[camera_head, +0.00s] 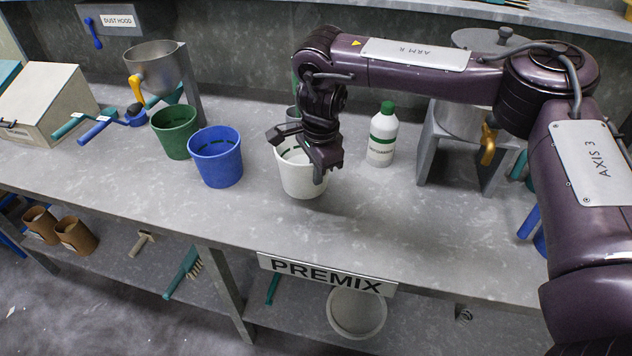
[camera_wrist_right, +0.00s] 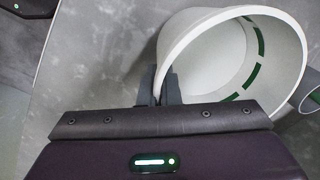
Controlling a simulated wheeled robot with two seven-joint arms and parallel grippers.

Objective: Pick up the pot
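A white pot (camera_head: 301,181) with dark green marks inside stands at the middle of the grey bench, partly hidden by my right gripper. My right gripper (camera_head: 318,172) is over its front right rim. In the right wrist view, the pot (camera_wrist_right: 200,65) fills the upper right. The two fingers (camera_wrist_right: 160,88) of the right gripper are close together there, one on each side of the pot's wall, shut on the rim. I cannot tell a gap between the pot's base and the bench. My left gripper is not in view.
A blue pail (camera_head: 216,160) and a green pail (camera_head: 174,133) stand left of the pot. A white bottle with a green cap (camera_head: 381,140) stands to its right, near a grey stand (camera_head: 429,150). A small grey cup (camera_head: 293,114) is close behind. The bench front (camera_head: 400,235) is clear.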

